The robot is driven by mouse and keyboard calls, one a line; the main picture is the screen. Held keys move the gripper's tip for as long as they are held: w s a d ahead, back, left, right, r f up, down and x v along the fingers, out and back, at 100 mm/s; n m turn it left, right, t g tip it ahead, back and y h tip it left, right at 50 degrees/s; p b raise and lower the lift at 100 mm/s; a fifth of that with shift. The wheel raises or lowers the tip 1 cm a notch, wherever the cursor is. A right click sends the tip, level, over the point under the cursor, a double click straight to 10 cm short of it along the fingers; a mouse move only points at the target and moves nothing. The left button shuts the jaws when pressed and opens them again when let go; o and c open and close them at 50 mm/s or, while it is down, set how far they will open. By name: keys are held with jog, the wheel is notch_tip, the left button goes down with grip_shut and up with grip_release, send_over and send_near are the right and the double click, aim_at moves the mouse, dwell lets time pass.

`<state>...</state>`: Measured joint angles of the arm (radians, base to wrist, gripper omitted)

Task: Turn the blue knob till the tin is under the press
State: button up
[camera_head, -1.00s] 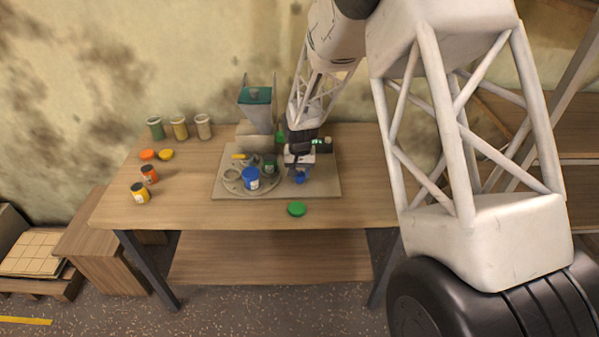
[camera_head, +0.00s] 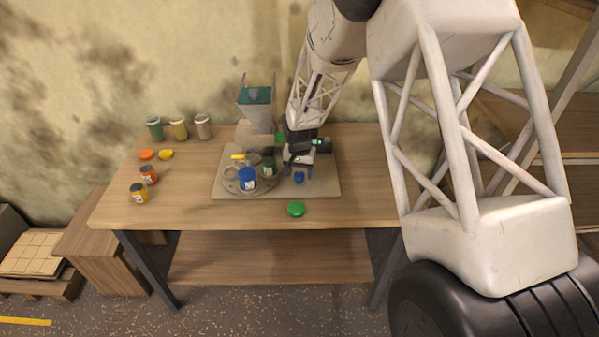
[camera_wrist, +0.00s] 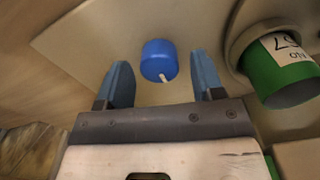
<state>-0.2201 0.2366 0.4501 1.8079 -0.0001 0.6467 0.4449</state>
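The blue knob (camera_wrist: 159,60) has a white pointer mark. It sits on the grey board; in the head view it shows (camera_head: 299,178) right of the round turntable (camera_head: 231,187). My gripper (camera_wrist: 161,76) is open, with its fingers on either side of the knob and a gap at each side. A blue tin (camera_head: 247,179) stands at the turntable's front. A green tin (camera_head: 269,168) stands at its right side and shows in the wrist view (camera_wrist: 280,78) with a white label. I cannot clearly make out the press; my gripper and arm hide part of the board's back right.
A hopper with green contents (camera_head: 254,97) stands behind the turntable. A green button (camera_head: 296,209) is at the table's front. Orange (camera_head: 149,175) and yellow (camera_head: 139,193) tins, lids and several jars stand at the left. The table's front left is clear.

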aim_at(300, 173)
dwell(0.3)
jog(key=shift+r, duration=3.85)
jog(key=shift+s+d+r, duration=0.15)
jog(key=shift+s+r, duration=0.1)
jog(key=shift+r, duration=0.15)
jog(key=s+d+r+n+t, duration=0.1)
jog(key=s+d+r, duration=0.4)
jog(key=s+r, duration=0.35)
jog(key=s+d+r, duration=0.5)
jog(key=s+r, duration=0.3)
jog(key=s, duration=0.1)
jog(key=s+d+r, duration=0.2)
jog(key=s+d, duration=0.1)
jog(key=s, duration=0.9)
jog(key=s+d+r+n+t, duration=0.1)
jog(key=s+d+r, duration=0.2)
jog(key=s, duration=1)
jog(key=shift+s+d+t, duration=0.2)
jog(key=shift+t, duration=0.1)
